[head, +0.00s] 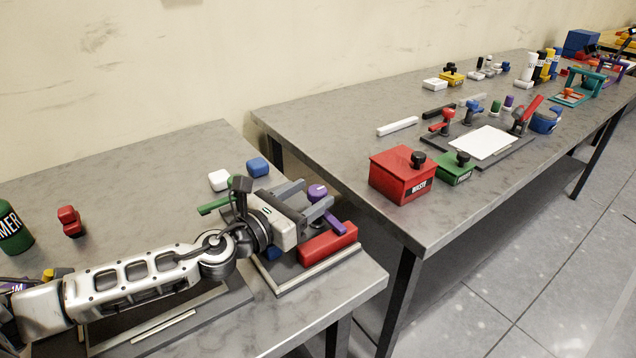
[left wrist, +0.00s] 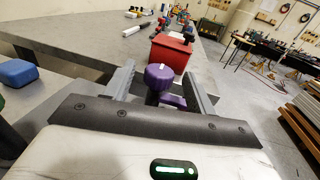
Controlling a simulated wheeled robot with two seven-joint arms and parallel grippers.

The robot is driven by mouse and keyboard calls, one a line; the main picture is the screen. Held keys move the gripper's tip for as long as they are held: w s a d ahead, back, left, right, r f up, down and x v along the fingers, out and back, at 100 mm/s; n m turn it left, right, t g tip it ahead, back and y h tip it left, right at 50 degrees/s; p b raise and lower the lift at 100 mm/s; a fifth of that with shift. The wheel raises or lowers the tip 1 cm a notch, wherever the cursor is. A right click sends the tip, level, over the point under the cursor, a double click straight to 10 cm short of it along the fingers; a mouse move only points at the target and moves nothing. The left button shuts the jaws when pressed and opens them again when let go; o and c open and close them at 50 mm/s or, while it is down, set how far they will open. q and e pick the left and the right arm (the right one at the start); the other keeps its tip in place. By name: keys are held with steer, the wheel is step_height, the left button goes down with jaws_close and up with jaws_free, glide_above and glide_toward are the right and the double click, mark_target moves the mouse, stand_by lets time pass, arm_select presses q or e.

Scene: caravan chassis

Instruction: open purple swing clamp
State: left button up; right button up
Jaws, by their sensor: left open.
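The purple swing clamp (head: 317,192) stands at the right end of the near table, with a round purple knob and a purple arm beside it. In the left wrist view the purple knob (left wrist: 158,76) with a white mark on top shows between my two fingers, and part of the purple arm sits low to its right. My left gripper (head: 306,199) is open, its fingers reaching to either side of the knob. I cannot tell whether they touch it. The clamp's lower part is hidden by the gripper. My right gripper is not in view.
A red block (head: 328,242) lies just in front of the clamp. A green clamp handle (head: 213,207), a white block (head: 219,180) and a blue block (head: 257,167) are behind my arm. A red box (head: 402,174) stands on the second table, across a gap.

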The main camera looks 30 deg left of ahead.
arm_select(q)
steer(key=shift+x, duration=1.5)
jaws_close()
steer(key=shift+w+p, duration=0.1)
steer(key=shift+p, duration=0.2)
